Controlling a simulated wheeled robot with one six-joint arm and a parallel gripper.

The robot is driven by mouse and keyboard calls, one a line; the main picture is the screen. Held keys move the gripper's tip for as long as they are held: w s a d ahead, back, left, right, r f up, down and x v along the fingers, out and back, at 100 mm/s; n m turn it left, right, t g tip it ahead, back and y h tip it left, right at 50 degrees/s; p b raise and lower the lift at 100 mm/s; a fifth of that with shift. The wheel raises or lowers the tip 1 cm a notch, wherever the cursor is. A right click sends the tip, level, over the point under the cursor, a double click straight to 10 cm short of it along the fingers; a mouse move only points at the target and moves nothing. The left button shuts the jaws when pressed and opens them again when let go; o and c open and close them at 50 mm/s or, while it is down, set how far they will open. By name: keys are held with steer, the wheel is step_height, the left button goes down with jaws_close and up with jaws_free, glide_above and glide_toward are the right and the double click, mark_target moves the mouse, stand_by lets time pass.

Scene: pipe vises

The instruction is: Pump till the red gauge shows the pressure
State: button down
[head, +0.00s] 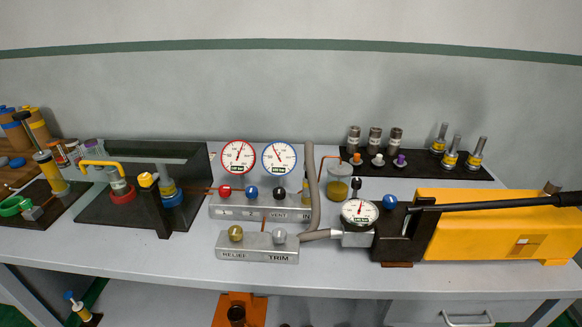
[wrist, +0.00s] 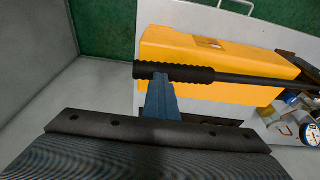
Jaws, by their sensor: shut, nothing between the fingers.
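The red-rimmed gauge (head: 238,157) stands at the back of the bench in the head view. Its needle points up and slightly right; the figures are too small to read. The yellow hand pump (head: 490,225) lies at the right, with its black lever (head: 490,204) nearly level and running out of the picture. In the wrist view, the lever's ribbed black grip (wrist: 195,74) lies across the yellow pump body (wrist: 215,52). My gripper (wrist: 160,78) is shut, its blue fingers at the grip near its end. I cannot tell whether they touch it. The head view does not show my gripper.
A blue-rimmed gauge (head: 279,158) stands beside the red one. A white-faced gauge (head: 360,212) sits at the pump's front. A grey block with relief and trim knobs (head: 257,254) and a grey hose (head: 312,190) are left of it. Several valves and fittings stand behind.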

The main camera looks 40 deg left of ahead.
steer(key=shift+f, duration=0.3)
steer(key=shift+w+d+f+b, duration=0.15)
steer(key=shift+f+b, duration=0.75)
steer(key=shift+f, duration=1)
steer(key=shift+s+f, duration=0.2)
steer(key=shift+f, duration=0.25)
steer(key=r+p, duration=0.1)
steer(key=r, duration=0.1)
steer(key=r+p, duration=0.2)
steer(key=r, duration=0.1)
steer(key=r+p, duration=0.1)
steer(key=r, duration=0.1)
steer(key=shift+a+r, duration=0.35)
step_height(320, 180, up, 8)
steer(key=s+a+p, duration=0.1)
steer(key=p, duration=0.4)
steer(key=shift+s+a, duration=0.15)
steer(key=shift+a, duration=0.15)
steer(key=shift+f, duration=0.25)
